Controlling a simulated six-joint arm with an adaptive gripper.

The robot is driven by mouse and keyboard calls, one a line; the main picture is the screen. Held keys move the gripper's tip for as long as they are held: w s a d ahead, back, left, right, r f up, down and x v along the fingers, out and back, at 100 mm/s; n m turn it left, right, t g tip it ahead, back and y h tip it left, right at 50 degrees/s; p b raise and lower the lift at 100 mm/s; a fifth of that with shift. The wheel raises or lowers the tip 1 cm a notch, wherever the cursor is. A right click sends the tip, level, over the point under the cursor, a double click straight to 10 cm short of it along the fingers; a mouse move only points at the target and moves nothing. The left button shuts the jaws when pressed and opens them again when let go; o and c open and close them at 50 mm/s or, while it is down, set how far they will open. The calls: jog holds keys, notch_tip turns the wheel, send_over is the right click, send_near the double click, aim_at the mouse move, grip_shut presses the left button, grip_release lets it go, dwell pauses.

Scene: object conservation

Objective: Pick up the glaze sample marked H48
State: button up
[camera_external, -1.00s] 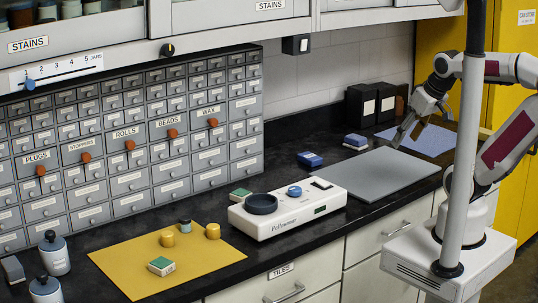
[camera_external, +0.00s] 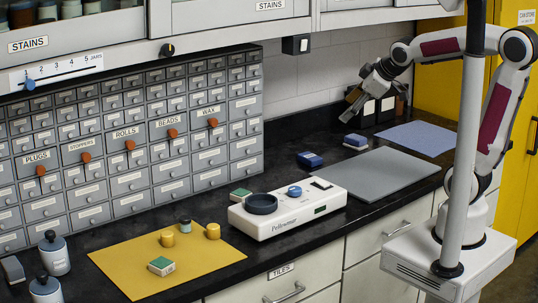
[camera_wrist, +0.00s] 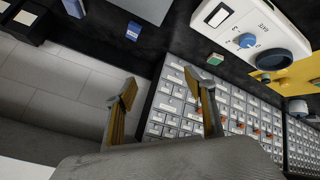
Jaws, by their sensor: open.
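Several small tile-like blocks could be the glaze sample, and I cannot read H48 on any of them. A green one (camera_external: 161,266) lies on the yellow mat, and another green one (camera_external: 240,195) sits behind the white scale. A dark blue one (camera_external: 310,159) and a blue one with a pale side (camera_external: 354,141) lie near the grey mat. The wrist view shows a blue block (camera_wrist: 132,32) and a green block (camera_wrist: 215,59). My gripper (camera_external: 353,103) is open and empty, raised above the back of the counter.
The grey mat (camera_external: 380,174) and blue mat (camera_external: 418,138) are bare. The yellow mat (camera_external: 205,262) also holds small yellow pots. Drawers (camera_external: 130,150) line the back left, and dark boxes (camera_external: 361,105) stand behind my gripper.

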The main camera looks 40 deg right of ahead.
jog(key=w+a+r+n+t+y, duration=0.25)
jog(key=w+a+n+y, duration=0.25)
jog(key=w+a+n, duration=1.3)
jog(key=w+a+r+n+g+y, duration=0.15)
jog(key=a+n+y, duration=0.35)
jog(key=a+n, duration=0.5)
jog(key=w+a+r+n+g+y, duration=0.1)
jog(key=a+r+n+g+y, duration=0.3)
jog(key=a+n, duration=0.6)
jog(key=d+f+n+g, duration=0.2)
jog(key=d+f+n, duration=0.1)
jog(key=d+f, duration=0.4)
jog(key=d+f+n+g+h, duration=0.1)
jog(key=d+f+n+g, duration=0.2)
jog(key=d+f, duration=0.5)
jog(key=d+f+n+g, duration=0.3)
jog(key=d+f, duration=0.4)
jog(key=f, duration=0.9)
jog(key=shift+w+d+f+n+h, duration=0.15)
jog(key=shift+d+f+n+h, duration=0.15)
jog(key=shift+n, duration=0.5)
